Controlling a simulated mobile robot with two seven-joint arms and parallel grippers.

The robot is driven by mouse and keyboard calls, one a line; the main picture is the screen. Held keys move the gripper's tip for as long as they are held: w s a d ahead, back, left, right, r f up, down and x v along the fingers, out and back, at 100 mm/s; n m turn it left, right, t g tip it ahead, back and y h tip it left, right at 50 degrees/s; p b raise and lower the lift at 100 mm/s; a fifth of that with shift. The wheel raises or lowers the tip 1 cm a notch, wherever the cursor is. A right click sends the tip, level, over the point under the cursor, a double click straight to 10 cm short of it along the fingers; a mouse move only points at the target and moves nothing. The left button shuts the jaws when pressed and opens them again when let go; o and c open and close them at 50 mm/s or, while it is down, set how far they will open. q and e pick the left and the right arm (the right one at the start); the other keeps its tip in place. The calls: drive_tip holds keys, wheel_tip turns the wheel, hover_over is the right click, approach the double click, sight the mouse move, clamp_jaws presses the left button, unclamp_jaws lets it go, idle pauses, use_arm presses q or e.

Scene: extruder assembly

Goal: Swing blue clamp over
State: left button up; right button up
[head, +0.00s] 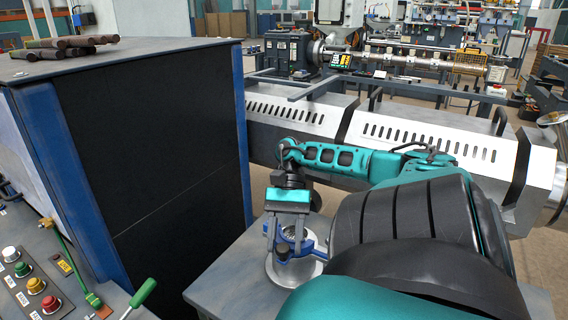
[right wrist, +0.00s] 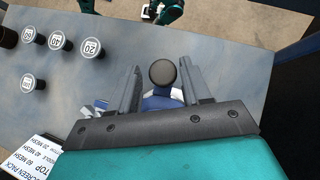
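The blue clamp (head: 308,246) sits on a round silver base (head: 280,270) on the grey table. A dark round knob (right wrist: 162,73) stands up at the clamp. My right gripper (head: 285,240) points down over the clamp. In the right wrist view its two fingers (right wrist: 160,85) are apart, one on each side of the knob, with visible gaps. My left gripper is not seen in the head view.
Several round mesh pieces marked with numbers (right wrist: 57,40) and a white screen pack label (right wrist: 52,160) lie on the table. A tall dark cabinet with blue edges (head: 160,150) stands left of the arm. A silver slotted housing (head: 420,140) lies behind it.

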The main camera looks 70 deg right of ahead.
drive_tip(key=shift+o, duration=0.6)
drive_tip(key=b+v, duration=0.7)
drive_tip(key=v, duration=0.6)
drive_tip(key=shift+a, duration=0.1)
